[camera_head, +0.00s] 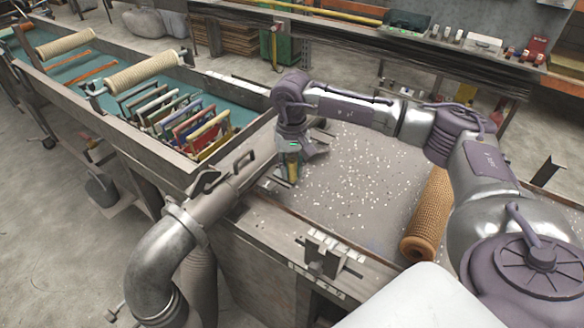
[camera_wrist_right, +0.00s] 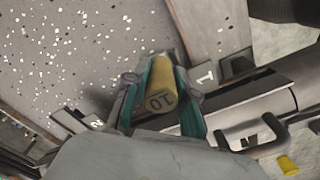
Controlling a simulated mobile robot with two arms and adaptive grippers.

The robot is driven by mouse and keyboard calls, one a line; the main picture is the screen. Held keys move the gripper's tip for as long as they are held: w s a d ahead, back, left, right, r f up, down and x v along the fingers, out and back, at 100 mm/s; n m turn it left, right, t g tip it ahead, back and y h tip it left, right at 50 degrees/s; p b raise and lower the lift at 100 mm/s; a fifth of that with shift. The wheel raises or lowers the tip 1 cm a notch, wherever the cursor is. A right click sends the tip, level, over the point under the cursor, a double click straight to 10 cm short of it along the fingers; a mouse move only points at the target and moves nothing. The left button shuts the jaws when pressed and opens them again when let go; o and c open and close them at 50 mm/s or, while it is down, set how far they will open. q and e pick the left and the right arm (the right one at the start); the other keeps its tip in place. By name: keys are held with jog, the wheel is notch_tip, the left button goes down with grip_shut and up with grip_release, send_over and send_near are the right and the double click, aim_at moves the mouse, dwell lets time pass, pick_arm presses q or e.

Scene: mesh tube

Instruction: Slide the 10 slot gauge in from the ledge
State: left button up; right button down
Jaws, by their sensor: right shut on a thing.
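The slot gauge (camera_wrist_right: 160,97) shows in the right wrist view as a yellow cylinder with "10" on its end. My right gripper (camera_wrist_right: 163,88) is shut around it, with a teal finger on each side. In the head view my right gripper (camera_head: 290,172) is low at the left edge of the speckled grey bed, and a yellow bit of the gauge shows between its fingers. Plates marked 1 (camera_wrist_right: 205,76) and 2 (camera_wrist_right: 96,123) lie on either side of the gauge in the wrist view. Whether the gauge touches the ledge is hidden. My left gripper is not in view.
The speckled bed (camera_head: 365,180) is open, with a tan ribbed roller (camera_head: 428,215) at its right. A metal tube with a handle (camera_head: 228,186) lies close left of the gripper. A teal-bottomed trough holds several coloured frames (camera_head: 190,128). A bracket (camera_head: 325,255) stands on the front edge.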

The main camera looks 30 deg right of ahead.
jog(key=shift+w+a+b, duration=0.3)
jog(key=shift+w+b, duration=0.05)
jog(key=shift+w, duration=0.4)
jog(key=shift+w+a+b, duration=0.25)
jog(key=shift+w+b, duration=0.1)
jog(key=shift+w, duration=0.35)
dwell(0.7)
jog(key=c, duration=0.9)
grip_release()
jog(key=shift+o, duration=0.2)
jog(key=shift+s, duration=0.1)
